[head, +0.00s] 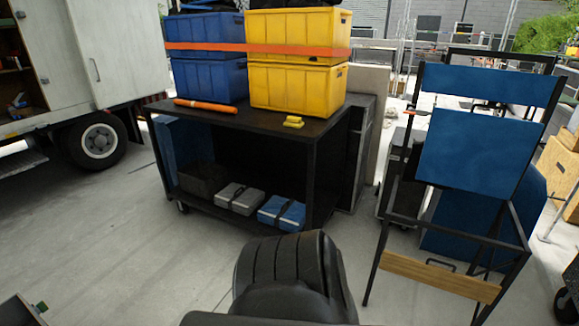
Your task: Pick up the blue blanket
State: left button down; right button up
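A dark ribbed part, apparently of my own arm, rises at the bottom centre, in front of the cart. Neither of my grippers shows, so I cannot see whether they are open.
Stacked blue bins (208,78) and yellow bins (297,88) stand on the cart top, bound by an orange strap. A dark crate (203,180) sits on the lower shelf. A tall director's chair (468,150) stands right. A white truck (110,50) is left.

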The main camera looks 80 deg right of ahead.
aim_at(287, 215)
jog(key=z, duration=2.75)
jog(key=i, duration=1)
jog(key=z, duration=0.6)
jog(key=k, duration=0.65)
jog(key=u, duration=0.35)
jog(key=i, duration=1.65)
jog(key=z, duration=0.8)
